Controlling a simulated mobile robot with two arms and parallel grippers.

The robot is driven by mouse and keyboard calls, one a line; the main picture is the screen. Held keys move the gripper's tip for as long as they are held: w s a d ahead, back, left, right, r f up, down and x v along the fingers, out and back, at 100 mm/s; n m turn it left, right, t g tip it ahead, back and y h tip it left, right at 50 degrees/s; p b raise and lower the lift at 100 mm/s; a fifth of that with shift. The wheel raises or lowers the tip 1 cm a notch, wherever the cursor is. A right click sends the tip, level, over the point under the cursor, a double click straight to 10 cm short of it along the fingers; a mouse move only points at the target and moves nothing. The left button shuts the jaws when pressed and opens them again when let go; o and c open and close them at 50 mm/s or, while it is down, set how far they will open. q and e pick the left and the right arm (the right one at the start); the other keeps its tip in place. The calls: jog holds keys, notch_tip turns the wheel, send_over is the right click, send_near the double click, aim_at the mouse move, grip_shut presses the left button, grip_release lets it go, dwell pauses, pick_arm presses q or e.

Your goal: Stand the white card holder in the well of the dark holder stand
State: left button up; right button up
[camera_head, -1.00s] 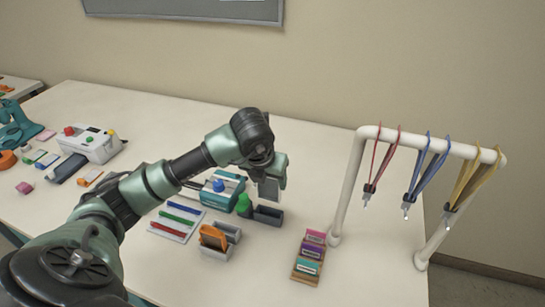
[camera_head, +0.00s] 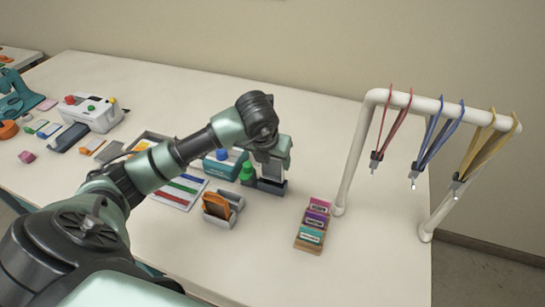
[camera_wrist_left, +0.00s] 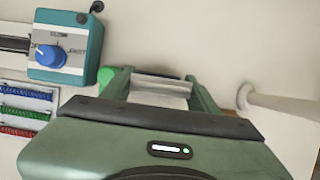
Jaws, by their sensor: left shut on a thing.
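My left gripper (camera_head: 271,172) points down over the dark holder stand (camera_head: 265,187) and is shut on the white card holder. In the left wrist view the pale card holder (camera_wrist_left: 160,88) shows between the two green fingers. In the head view the holder is mostly hidden by the fingers. Its lower end meets the stand's top, but I cannot tell whether it is down inside the well. The stand is a low dark block on the table. My right gripper is not in view.
A green bottle (camera_head: 247,173) stands close left of the stand. A teal machine with a blue knob (camera_wrist_left: 52,55) is behind it.

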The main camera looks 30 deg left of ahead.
pick_arm(q)
jog(key=shift+f, duration=0.65)
jog(key=shift+f+b, duration=1.25)
jog(key=shift+b, duration=0.1)
jog(key=o, duration=1.4)
jog(key=shift+o, duration=0.2)
jog(key=shift+r, duration=0.1)
jog(key=shift+r+p, duration=2.4)
jog(key=shift+r, duration=1.55)
jog(key=shift+s+f, duration=0.1)
